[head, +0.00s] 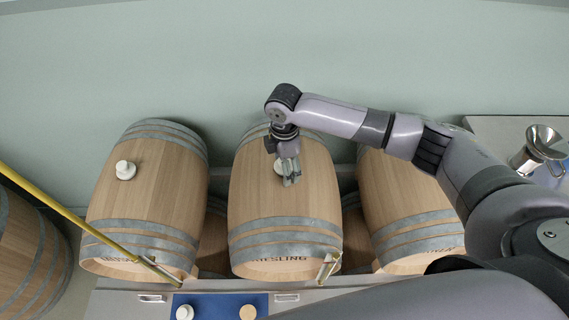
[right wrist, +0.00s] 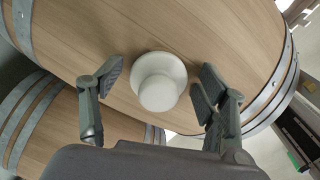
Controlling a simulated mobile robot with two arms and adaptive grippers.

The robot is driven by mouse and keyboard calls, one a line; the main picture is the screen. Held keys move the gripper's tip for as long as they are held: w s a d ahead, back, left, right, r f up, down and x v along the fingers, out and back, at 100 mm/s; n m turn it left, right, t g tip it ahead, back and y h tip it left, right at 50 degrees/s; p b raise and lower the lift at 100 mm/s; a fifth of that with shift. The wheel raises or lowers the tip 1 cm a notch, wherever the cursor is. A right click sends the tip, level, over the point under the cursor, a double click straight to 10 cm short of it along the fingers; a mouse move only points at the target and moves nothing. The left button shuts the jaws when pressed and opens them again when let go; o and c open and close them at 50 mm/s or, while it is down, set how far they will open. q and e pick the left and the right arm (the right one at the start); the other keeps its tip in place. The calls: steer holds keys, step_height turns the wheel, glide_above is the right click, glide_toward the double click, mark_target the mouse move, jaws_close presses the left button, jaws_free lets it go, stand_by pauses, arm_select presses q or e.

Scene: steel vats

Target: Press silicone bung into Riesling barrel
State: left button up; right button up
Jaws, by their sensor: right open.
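The Riesling barrel (head: 285,205) is the middle one in the head view, lying on its side with "RIESLING" on its front end. A white bung (right wrist: 158,88) with a wide flange sits on top of its staves; in the head view the bung (head: 279,168) is partly hidden by my gripper. How deep it sits cannot be told. My right gripper (head: 289,178) is over the barrel top. In the right wrist view its fingers (right wrist: 160,78) are open, one each side of the bung, with gaps to it. My left gripper is not in view.
Barrels lie to the left (head: 150,200) and right (head: 400,200); the left one carries a white bung (head: 125,170). A blue mat (head: 215,302) in front holds a white bung (head: 184,313) and a tan one (head: 248,312). A yellow pole (head: 60,210) crosses at left. A metal vessel (head: 540,148) stands right.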

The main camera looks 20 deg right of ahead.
step_height(320, 180, up, 12)
stand_by(0.4)
steer(key=shift+f, duration=0.1)
stand_by(0.3)
